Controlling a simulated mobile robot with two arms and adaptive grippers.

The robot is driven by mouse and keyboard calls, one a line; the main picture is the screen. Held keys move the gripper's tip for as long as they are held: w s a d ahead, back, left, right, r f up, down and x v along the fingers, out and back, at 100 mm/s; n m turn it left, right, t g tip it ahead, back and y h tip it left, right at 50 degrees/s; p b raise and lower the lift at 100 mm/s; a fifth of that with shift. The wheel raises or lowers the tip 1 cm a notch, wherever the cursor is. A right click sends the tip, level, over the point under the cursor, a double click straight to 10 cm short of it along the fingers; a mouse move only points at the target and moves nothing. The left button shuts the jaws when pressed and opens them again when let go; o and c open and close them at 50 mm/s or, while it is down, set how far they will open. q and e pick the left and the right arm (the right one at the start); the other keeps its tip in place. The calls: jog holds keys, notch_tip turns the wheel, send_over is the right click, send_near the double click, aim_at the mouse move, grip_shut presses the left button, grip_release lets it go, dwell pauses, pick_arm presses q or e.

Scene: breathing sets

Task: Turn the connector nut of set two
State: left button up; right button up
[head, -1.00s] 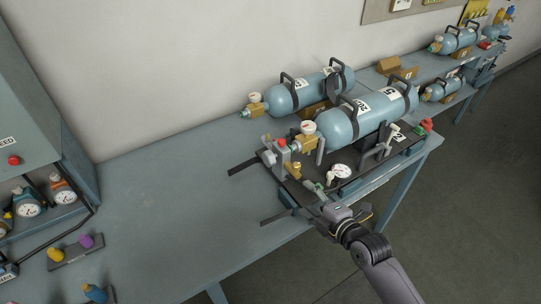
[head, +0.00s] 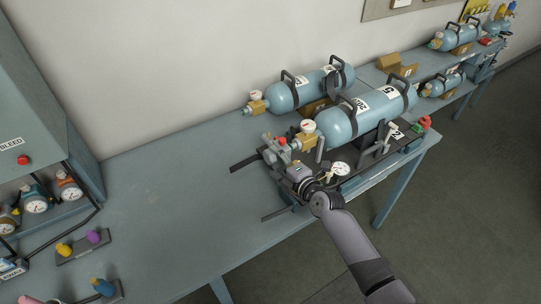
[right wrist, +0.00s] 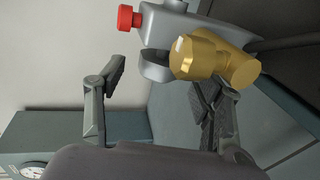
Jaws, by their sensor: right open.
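The front blue-grey cylinder (head: 352,122) lies on a dark base on the bench, with brass fittings at its left end. My right gripper (head: 283,163) is low over the left end of this base, beside the grey and red fitting block (head: 277,148). In the right wrist view my right gripper (right wrist: 160,82) is open. A brass nut-like fitting (right wrist: 208,57) with a pale mark sits in a grey holder (right wrist: 160,30), ahead of the fingers and nearer the right finger. I cannot tell whether that finger touches it. My left gripper is not in view.
A second cylinder (head: 303,90) lies behind. A pressure gauge (head: 340,169) is right of my gripper. The cabinet (head: 40,120) with gauges stands at left. The middle of the bench (head: 175,190) is clear.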

aim_at(275, 161)
jog(key=shift+b+x, duration=0.35)
jog(key=shift+x, duration=1.8)
jog(key=shift+c, duration=0.4)
jog(key=shift+f, duration=0.1)
jog(key=c, duration=1.1)
